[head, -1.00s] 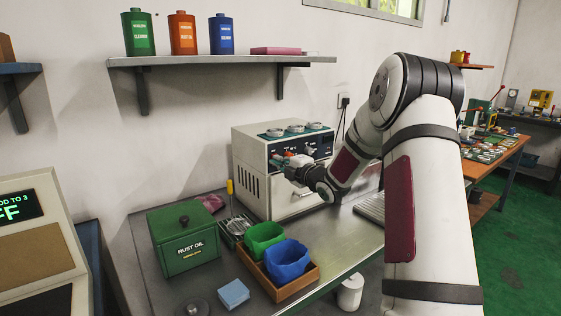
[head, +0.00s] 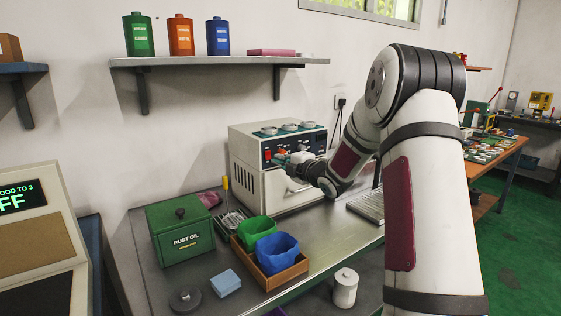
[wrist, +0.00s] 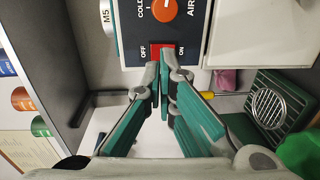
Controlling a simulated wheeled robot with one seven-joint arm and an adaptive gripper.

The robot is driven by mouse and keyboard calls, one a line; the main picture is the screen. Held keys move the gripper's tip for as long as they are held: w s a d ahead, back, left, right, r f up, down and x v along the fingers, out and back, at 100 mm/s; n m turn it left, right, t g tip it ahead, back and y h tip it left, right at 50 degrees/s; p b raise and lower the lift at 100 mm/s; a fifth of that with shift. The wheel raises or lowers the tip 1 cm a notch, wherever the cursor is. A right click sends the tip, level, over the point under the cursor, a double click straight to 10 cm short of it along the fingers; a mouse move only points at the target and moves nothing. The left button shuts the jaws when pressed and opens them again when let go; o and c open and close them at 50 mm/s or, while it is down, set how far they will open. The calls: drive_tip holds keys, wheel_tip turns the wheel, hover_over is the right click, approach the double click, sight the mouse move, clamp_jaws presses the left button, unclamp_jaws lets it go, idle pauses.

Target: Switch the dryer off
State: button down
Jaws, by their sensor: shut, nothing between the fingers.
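The dryer (head: 246,168) is a pale box with a dark control panel on the metal bench, below the shelf. Its red rocker switch (wrist: 161,49) shows in the wrist view between the words OFF on the left and ON on the right. An orange dial (wrist: 165,8) is above it. The red switch also shows in the head view (head: 268,155). My gripper (wrist: 164,62) is shut and empty, with its fingertips at the lower edge of the switch. They partly cover it. I cannot tell whether they touch, or which side is pressed in.
Round metal dishes (head: 290,126) sit on top of the dryer. A green rust oil box (head: 180,235), a wooden tray (head: 272,283) with green and blue bins, and a white lidded jar (head: 345,290) stand on the bench. The bench front between tray and keyboard-like grate (head: 366,205) is fairly clear.

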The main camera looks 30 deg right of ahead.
drive_tip(key=s, duration=0.9)
drive_tip(key=shift+d+r, duration=0.15)
drive_tip(key=shift+r, duration=0.15)
drive_tip(key=s+a+r+m+g+h+p, duration=0.4)
drive_tip(key=s+a+r+m+g+p, duration=0.15)
drive_tip(key=s+a+r+m, duration=0.5)
drive_tip(key=s+a+m+g+y+p, duration=0.1)
drive_tip(key=s+a, duration=0.4)
drive_tip(key=s, duration=0.5)
drive_tip(key=s+a+m+g+y+p, duration=0.1)
drive_tip(key=s+a+m+g, duration=0.3)
drive_tip(key=s, duration=0.6)
drive_tip(key=s+a+m+g+y+p, duration=0.1)
drive_tip(key=s+a+m+g+p, duration=0.1)
drive_tip(key=s+a, duration=0.5)
drive_tip(key=s+m, duration=0.1)
drive_tip(key=s, duration=0.3)
drive_tip(key=shift+a+f, duration=0.2)
drive_tip(key=shift+f, duration=0.2)
drive_tip(key=shift+g, duration=0.25)
